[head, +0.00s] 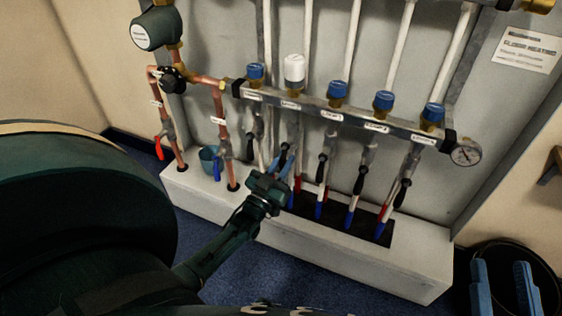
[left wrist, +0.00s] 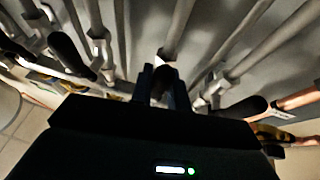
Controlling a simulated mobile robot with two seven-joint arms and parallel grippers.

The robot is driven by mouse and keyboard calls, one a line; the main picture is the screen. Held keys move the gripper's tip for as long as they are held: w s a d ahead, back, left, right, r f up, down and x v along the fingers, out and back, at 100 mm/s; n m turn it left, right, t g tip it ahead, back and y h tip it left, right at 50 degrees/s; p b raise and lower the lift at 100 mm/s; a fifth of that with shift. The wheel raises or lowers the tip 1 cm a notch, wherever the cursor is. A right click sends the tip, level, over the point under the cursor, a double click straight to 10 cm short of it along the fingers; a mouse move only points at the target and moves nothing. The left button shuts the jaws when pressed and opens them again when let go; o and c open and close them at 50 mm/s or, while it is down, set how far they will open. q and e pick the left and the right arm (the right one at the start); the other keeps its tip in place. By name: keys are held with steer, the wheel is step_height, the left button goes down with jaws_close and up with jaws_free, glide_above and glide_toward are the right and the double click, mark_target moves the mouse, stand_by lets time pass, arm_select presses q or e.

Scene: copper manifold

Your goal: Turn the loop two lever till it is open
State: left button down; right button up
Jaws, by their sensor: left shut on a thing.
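My left gripper (head: 285,163) is shut on a dark lever handle below the second valve from the left of the manifold (head: 312,110). That valve has a white cap (head: 293,70). In the left wrist view the fingers (left wrist: 163,92) stand on both sides of the dark handle (left wrist: 164,70), in front of a grey pipe. In the head view the gripper hides most of this lever, and its angle cannot be told. The loop labels are too small to read. My right gripper (head: 503,288) is open and empty at the bottom right.
Other black levers hang close by, one to the left (head: 251,149) and one to the right (head: 322,168). Copper pipes with a red lever (head: 159,147) stand at the left. A white ledge (head: 340,245) juts out below.

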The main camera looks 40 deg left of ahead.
arm_select(q)
steer(key=shift+d+n, duration=0.15)
steer(key=shift+n, duration=0.25)
arm_select(e)
steer(key=shift+f, duration=0.1)
arm_select(q)
steer(key=c, duration=1.3)
jaws_free()
steer(key=shift+c, duration=0.2)
steer(key=shift+s+f, duration=0.1)
steer(key=shift+s, duration=0.15)
steer(key=p+v, duration=0.1)
steer(key=v, duration=0.6)
arm_select(e)
steer(key=shift+s+f+m+g+h, duration=0.2)
steer(key=shift+f+m+g+h, duration=0.2)
steer(key=shift+f, duration=0.15)
steer(key=shift+r, duration=0.1)
